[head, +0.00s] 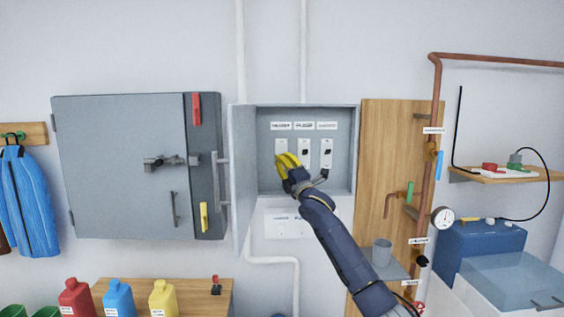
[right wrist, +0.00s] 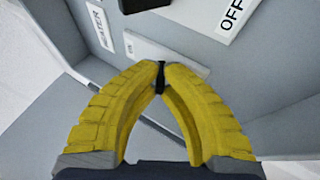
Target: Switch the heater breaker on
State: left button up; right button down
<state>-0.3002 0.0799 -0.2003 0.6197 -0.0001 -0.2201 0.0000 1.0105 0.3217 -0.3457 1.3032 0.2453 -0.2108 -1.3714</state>
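The grey breaker box (head: 347,123) is open on the wall, with its door (head: 242,170) swung left. It holds three white breaker plates; the middle (head: 304,147) and right (head: 326,147) ones show black toggles. The left plate (head: 281,146) is partly behind my right gripper (head: 287,162). In the right wrist view, a HEATER label (right wrist: 101,27) is beside this plate (right wrist: 178,58). My right gripper's yellow fingertips (right wrist: 160,75) meet in front of it. A dark strip is between them; I cannot tell whether it is toggle or finger pads. My left gripper is not in view.
A closed grey cabinet (head: 120,165) with red and yellow handles is left of the box. A wooden panel (head: 375,150) with pipes and valves is to the right. Several bottles stand on a wooden bench (head: 200,295) below left. The box's side walls are close around my gripper.

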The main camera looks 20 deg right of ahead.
aim_at(282, 151)
jog(key=shift+a+r, duration=0.1)
dwell(0.3)
jog(key=shift+s+r+m+g+h, duration=0.1)
jog(key=shift+r+m+g+h, duration=0.1)
jog(key=shift+m+g+h, duration=0.3)
jog(key=shift+s+r+m+g+h, duration=0.1)
jog(key=shift+r+m+g, duration=0.1)
jog(key=shift+g, duration=0.5)
jog(key=g, duration=0.1)
jog(key=r+m+g, duration=0.1)
jog(key=shift+m+g+h, duration=0.3)
jog(key=shift+g+h, duration=0.1)
jog(key=shift+w+r+m+g, duration=0.1)
jog(key=shift+r+m+g, duration=0.15)
jog(key=shift+g, duration=0.5)
jog(key=shift+w+r+m+g, duration=0.1)
jog(key=shift+m+g, duration=0.1)
jog(key=shift+g, duration=0.6)
jog(key=shift+r+m+g, duration=0.2)
jog(key=shift+m+g, duration=0.05)
jog(key=shift+g, duration=0.5)
jog(key=c, duration=1.8)
grip_release()
jog(key=shift+a, duration=0.15)
